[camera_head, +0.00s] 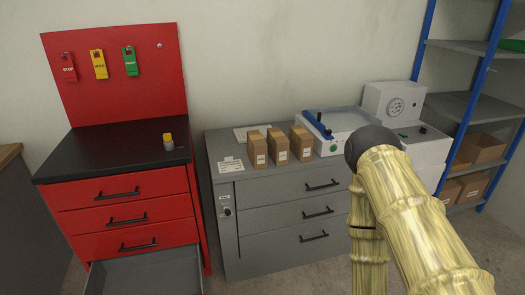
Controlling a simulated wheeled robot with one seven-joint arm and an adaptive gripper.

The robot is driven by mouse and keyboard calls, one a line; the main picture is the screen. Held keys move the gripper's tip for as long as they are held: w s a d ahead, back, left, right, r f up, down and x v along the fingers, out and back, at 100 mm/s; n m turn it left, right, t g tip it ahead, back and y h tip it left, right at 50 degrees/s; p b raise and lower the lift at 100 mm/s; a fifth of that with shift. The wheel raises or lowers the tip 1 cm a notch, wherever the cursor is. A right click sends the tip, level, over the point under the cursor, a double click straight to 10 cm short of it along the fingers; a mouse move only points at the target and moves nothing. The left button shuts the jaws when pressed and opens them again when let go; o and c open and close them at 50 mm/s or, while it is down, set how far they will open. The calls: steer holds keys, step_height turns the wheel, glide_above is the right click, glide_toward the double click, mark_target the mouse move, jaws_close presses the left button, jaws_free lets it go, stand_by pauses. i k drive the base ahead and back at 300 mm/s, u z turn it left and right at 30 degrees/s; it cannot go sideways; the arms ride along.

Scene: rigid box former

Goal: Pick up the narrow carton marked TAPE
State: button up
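Three narrow brown cartons stand upright side by side on the grey cabinet top (224,160): a left carton (257,149), a middle carton (278,146) and a right carton (300,143). Each has a small white label low on its front. The print is too small to read, so I cannot tell which one is marked TAPE. My arm, in a yellow bamboo-like pattern, rises at the right, bends at a dark joint and runs down out of the picture. My gripper is not in view.
A white-and-blue machine (342,127) stands right of the cartons, a pale flat pad (250,131) behind them. Left is a red tool cabinet (118,205) with its bottom drawer (150,276) open and a yellow-capped item (168,141) on top. Blue-framed shelves (472,108) stand right.

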mark_target(257, 146)
steer(key=u, duration=0.4)
steer(key=i, duration=1)
steer(key=u, duration=0.2)
